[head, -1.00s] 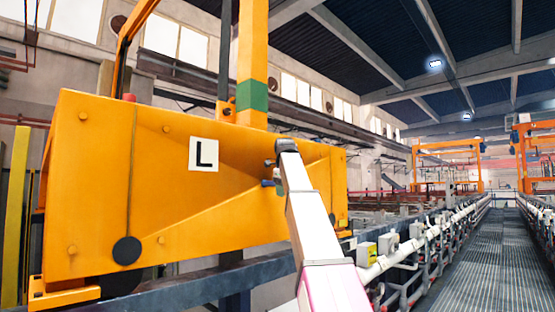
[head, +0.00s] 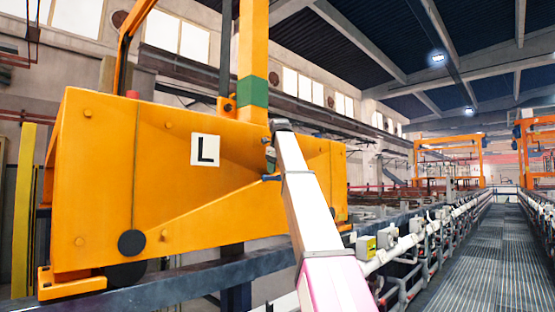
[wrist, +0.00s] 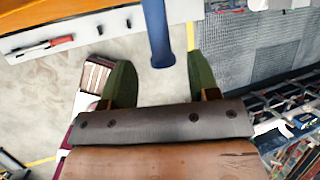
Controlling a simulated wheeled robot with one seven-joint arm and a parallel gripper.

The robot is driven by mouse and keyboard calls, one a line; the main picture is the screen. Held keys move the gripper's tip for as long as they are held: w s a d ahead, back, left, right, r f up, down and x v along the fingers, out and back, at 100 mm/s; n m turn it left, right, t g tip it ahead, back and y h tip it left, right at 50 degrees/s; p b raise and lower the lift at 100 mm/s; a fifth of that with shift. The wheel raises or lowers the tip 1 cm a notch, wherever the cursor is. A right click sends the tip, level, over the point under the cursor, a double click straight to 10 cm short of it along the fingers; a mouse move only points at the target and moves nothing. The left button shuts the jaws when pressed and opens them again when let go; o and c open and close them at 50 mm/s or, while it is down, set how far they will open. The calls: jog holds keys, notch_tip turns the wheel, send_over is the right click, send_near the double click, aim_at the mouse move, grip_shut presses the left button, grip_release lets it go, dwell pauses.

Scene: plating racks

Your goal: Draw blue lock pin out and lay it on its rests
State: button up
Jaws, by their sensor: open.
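The blue lock pin (wrist: 158,35) shows as a dark blue rod entering from the top of the wrist view. Its near end lies between the tips of my two green fingers in the picture, with a gap on each side. In the head view a small blue end (head: 271,178) sticks out by the orange housing, beside my arm. My gripper (wrist: 161,62) is open and holds nothing. In the head view it is mostly hidden behind my wrist. I cannot tell which fixture is the pin's rests.
The orange housing (head: 100,190) marked L fills the left of the head view. A white panel (wrist: 45,30) with a red-handled tool (wrist: 40,50) and dark pegs shows at upper left in the wrist view. A grated walkway (head: 470,265) runs clear at right.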

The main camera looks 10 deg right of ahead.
jog(key=shift+x, duration=2.15)
grip_shut()
jog(key=s+d, duration=0.9)
jog(key=s, duration=0.3)
dwell(1.3)
dwell(0.5)
grip_release()
